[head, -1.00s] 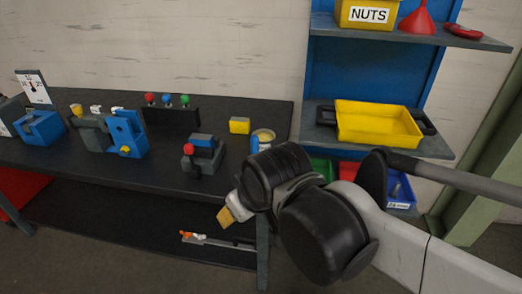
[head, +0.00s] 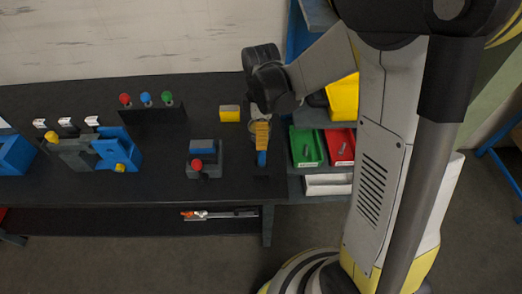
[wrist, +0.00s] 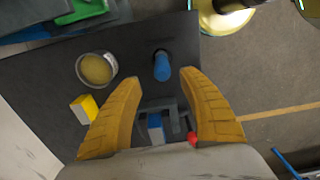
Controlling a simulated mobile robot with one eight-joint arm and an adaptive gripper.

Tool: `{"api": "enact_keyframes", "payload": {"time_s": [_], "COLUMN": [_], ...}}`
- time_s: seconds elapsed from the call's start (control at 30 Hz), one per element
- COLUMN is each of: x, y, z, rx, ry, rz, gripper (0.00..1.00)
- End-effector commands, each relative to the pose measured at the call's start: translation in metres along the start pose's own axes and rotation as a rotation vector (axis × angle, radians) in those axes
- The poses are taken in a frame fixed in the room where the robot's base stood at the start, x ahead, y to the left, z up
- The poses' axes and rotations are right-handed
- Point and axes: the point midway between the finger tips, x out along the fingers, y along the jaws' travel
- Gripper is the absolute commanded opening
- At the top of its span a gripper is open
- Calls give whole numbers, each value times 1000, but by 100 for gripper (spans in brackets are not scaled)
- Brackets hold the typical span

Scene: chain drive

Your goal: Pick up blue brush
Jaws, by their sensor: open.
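The blue brush (wrist: 162,67) shows in the wrist view as a blue rounded handle with a dark part at its far end, on the dark bench top. It lies just beyond and between the tips of my gripper (wrist: 157,80), whose two yellow fingers are spread with nothing between them. In the head view my gripper (head: 262,132) hangs over the right end of the bench, and the blue brush (head: 262,158) shows just below the fingers. I cannot tell the exact height gap.
A round tin (wrist: 97,69) and a yellow block (wrist: 84,108) are left of the brush in the wrist view. A grey-blue fixture with a red knob (head: 197,164) stands left of the gripper. Green (head: 307,147) and red (head: 340,147) bins sit on shelving at the right.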

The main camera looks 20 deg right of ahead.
Motion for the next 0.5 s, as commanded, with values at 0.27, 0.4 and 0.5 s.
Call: {"api": "enact_keyframes", "payload": {"time_s": [0.27, 0.4, 0.5], "x": [31, 53, 68], "y": [0, -3, -4], "z": [0, 2, 2], "rx": [2, 2, 2], "ry": [0, 0, 1], "rz": [1, 1, 2], "gripper": [49, 49, 49]}}
